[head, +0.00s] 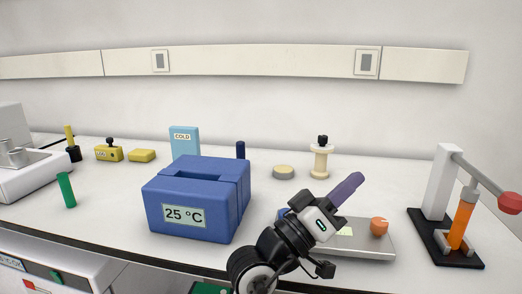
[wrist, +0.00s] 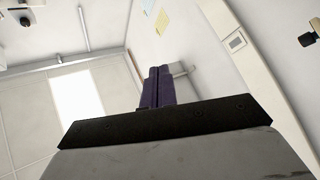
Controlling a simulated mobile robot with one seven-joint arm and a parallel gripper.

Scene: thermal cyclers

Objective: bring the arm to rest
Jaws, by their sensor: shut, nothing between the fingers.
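My gripper (head: 347,188) shows in the head view at the right of centre, raised above the front part of the bench and pointing up and to the right. Its purple fingers are together with nothing between them. In the wrist view the fingers (wrist: 158,87) are also closed, with the wall and ceiling behind them. My arm stands in front of a flat grey device (head: 370,250) and hides part of it.
A blue box (head: 205,215) marked 25 °C stands left of my arm. An orange knob-like piece (head: 379,226) sits on the grey device. A press with a red-tipped lever (head: 437,180) stands at right. A cream spool-like stand (head: 320,160) is behind.

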